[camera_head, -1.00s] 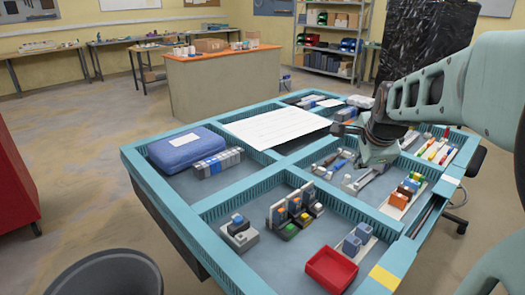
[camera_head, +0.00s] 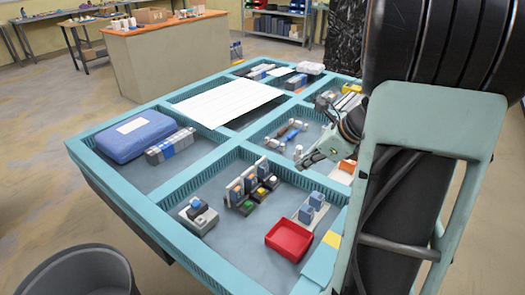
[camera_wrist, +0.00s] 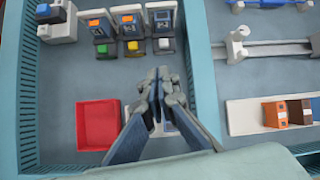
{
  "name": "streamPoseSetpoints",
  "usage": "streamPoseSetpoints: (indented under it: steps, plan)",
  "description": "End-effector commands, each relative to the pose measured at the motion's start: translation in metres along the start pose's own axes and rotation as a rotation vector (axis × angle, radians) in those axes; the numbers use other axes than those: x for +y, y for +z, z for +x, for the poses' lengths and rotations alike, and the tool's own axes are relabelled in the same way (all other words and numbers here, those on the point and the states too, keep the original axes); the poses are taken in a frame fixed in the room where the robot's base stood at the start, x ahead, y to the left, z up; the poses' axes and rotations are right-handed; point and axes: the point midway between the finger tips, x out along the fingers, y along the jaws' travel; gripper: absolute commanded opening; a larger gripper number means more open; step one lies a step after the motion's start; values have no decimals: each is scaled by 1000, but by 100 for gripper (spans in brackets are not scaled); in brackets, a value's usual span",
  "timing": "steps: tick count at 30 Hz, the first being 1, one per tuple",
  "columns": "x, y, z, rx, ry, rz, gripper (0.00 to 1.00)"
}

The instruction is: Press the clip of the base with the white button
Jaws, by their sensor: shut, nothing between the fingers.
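A row of bases with upright blue-grey backs stands in the front compartment. The base with the white button (camera_head: 272,181) is at the far right end of the row; in the wrist view its button (camera_wrist: 165,44) is just ahead of my gripper. Beside it are bases with a yellow button (camera_wrist: 134,46) and a green button (camera_wrist: 105,49). My gripper (camera_wrist: 158,73) is shut and empty, apart from the bases. In the head view my gripper (camera_head: 304,162) is above the tray, near the divider right of the row. The clip itself is too small to make out.
A red bin (camera_head: 289,241) and a strip with blue blocks (camera_head: 306,212) lie in the same compartment. A grey box with a button (camera_head: 198,215) is at its left. Teal dividers (camera_wrist: 207,90) bound it. A blue case (camera_head: 138,136) lies in the compartment beyond.

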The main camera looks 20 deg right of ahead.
Motion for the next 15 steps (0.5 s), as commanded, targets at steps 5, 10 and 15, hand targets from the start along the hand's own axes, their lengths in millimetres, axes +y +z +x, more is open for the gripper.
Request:
streamPoseSetpoints:
  steps: [5, 10, 15]
  plan:
    - [-6, 4, -4, -107, 8, 122, 0]
    - [-11, 8, -5, -167, 8, 176, 0]
    - [-12, 10, -6, -182, 8, 187, 0]
